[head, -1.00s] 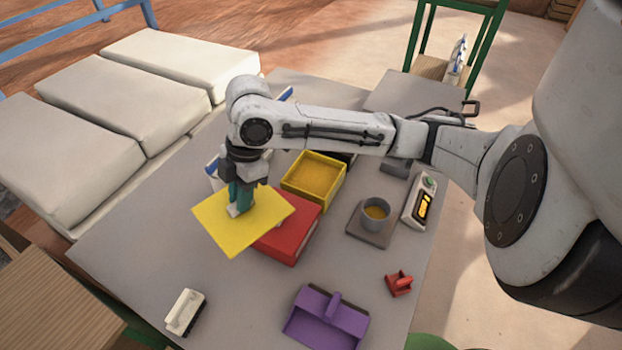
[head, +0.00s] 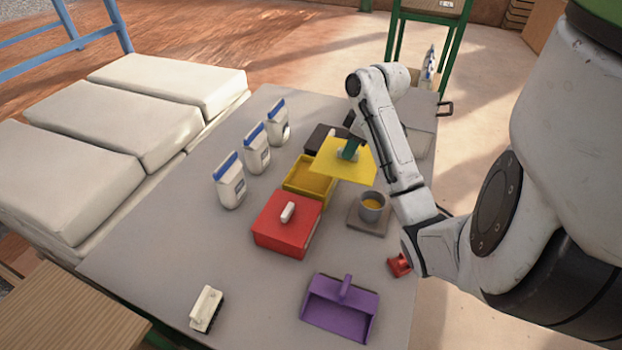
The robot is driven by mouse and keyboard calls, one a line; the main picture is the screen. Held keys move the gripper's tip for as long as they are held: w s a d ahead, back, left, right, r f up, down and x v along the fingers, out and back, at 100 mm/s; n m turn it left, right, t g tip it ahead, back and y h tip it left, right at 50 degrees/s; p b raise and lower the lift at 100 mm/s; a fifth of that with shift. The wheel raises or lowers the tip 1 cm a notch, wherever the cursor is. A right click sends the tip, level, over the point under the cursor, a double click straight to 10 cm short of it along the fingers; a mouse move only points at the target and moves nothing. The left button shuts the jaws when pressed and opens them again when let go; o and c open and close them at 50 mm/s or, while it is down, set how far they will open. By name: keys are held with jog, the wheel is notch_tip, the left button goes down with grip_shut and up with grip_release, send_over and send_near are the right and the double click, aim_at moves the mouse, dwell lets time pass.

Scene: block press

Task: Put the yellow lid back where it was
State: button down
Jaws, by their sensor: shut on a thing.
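The yellow lid (head: 328,170) is a flat square plate with a pale handle on top. My gripper (head: 347,156) is shut on that handle and holds the lid in the air, roughly level. The lid is over the right back part of the open yellow box (head: 296,188) and reaches past it to the right. The yellow box stands on the table, and part of its opening is hidden by the lid.
A red box (head: 275,232) with a red lid stands in front of the yellow box. A dark box (head: 318,138) is behind it. A grey cup (head: 372,205) stands to the right. Several blue-topped cartons (head: 230,185) stand at left. A purple dustpan (head: 340,305) and brush (head: 206,308) lie in front.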

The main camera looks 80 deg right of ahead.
aim_at(328, 146)
jog(key=shift+s+f, duration=0.25)
jog(key=shift+w+f, duration=0.1)
jog(key=shift+f, duration=0.05)
jog(key=w+d+f+b, duration=0.1)
jog(key=w, duration=0.1)
jog(key=w+d+f+b, duration=0.1)
jog(key=w, duration=0.1)
jog(key=w+d+f+b, duration=0.1)
jog(key=w, duration=0.2)
jog(key=shift+d, duration=0.4)
jog(key=w+d+f, duration=0.1)
jog(key=w+f, duration=0.1)
jog(key=f, duration=0.2)
jog(key=w+d+f+p, duration=0.1)
jog(key=w+f, duration=0.2)
jog(key=f, duration=0.2)
jog(key=shift+d+f, duration=0.25)
jog(key=shift+f, duration=0.05)
